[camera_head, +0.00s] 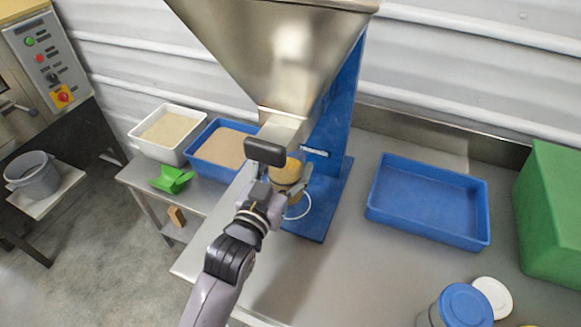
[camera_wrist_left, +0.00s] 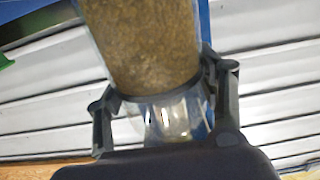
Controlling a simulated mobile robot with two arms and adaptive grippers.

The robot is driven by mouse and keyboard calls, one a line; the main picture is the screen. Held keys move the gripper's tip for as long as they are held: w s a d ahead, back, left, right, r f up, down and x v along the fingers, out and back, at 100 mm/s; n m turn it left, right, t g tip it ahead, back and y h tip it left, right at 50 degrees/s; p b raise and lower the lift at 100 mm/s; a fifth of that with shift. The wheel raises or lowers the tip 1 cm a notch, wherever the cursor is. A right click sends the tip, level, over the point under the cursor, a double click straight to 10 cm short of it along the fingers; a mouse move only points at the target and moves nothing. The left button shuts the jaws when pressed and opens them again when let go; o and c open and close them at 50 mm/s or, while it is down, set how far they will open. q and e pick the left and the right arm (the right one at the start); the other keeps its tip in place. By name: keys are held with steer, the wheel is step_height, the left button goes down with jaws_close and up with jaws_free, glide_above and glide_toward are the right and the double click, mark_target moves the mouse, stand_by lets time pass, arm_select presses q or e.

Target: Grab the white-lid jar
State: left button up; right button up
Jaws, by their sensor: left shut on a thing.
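My left gripper (camera_head: 284,190) is under the hopper's spout, shut on a clear jar (camera_head: 287,170) with tan-brown grain in it. In the left wrist view the fingers (camera_wrist_left: 165,98) close on both sides of this jar (camera_wrist_left: 155,45), near its clear end. No lid shows on the held jar. A round white lid (camera_head: 493,297) is at the lower right of the head view, beside a jar with a blue lid (camera_head: 464,305). I cannot tell whether a jar stands under the white lid. My right gripper is not in view.
A steel hopper (camera_head: 280,50) on a blue stand (camera_head: 335,125) rises above the gripper. A white ring (camera_head: 297,207) lies on the stand's base. An empty blue tray (camera_head: 428,200) and a green box (camera_head: 552,215) are to the right. The steel table between them is clear.

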arm_select(q)
steer(key=v, duration=1.7)
steer(key=shift+s+r, duration=0.15)
steer(key=shift+r, duration=0.1)
